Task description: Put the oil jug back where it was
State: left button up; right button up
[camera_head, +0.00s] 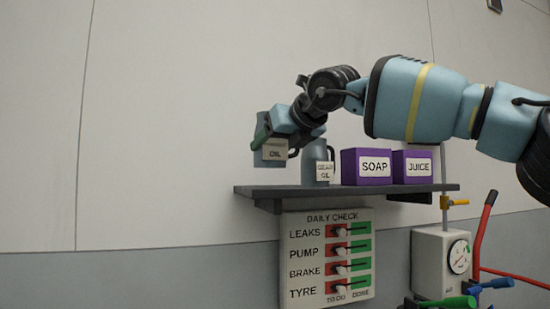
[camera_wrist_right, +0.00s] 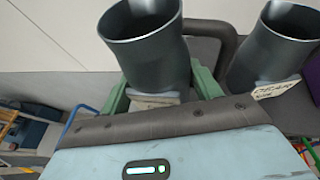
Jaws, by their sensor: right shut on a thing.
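A grey-blue oil jug (camera_head: 275,152) with a pale label reading "OIL" under a smaller, unclear word is held in the air above the left end of the dark wall shelf (camera_head: 348,190). My right gripper (camera_head: 268,133) is shut on it, its green fingers on either side. In the right wrist view the held jug (camera_wrist_right: 146,50) shows its open round mouth between the fingers. A second grey jug (camera_head: 320,166), labelled what looks like "GEAR OIL", stands on the shelf just right of the held jug. It also shows in the right wrist view (camera_wrist_right: 275,48). My left gripper is not in view.
Purple boxes labelled SOAP (camera_head: 366,167) and JUICE (camera_head: 413,167) stand on the shelf to the right. The shelf's left end looks bare. Below hang a daily-check board (camera_head: 326,260) with sliders and a gauge box (camera_head: 440,264); a red lever (camera_head: 483,232) is beside it.

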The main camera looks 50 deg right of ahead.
jog(key=w+d+p, duration=0.1)
jog(key=w+d, duration=0.2)
jog(key=shift+w+d+f, duration=0.15)
jog(key=shift+w+d, duration=0.1)
jog(key=shift+w, duration=0.1)
jog(key=shift+w+d+p, duration=0.15)
jog(key=shift+d+p, duration=0.05)
jog(key=shift+p, duration=0.15)
jog(key=shift+w+d+f, duration=0.1)
jog(key=shift+f, duration=1.7)
jog(key=shift+f+b, duration=0.2)
jog(key=shift+b, duration=0.1)
jog(key=o, duration=0.7)
jog(key=shift+f, duration=0.15)
jog(key=o, duration=0.5)
jog(key=shift+c, duration=0.2)
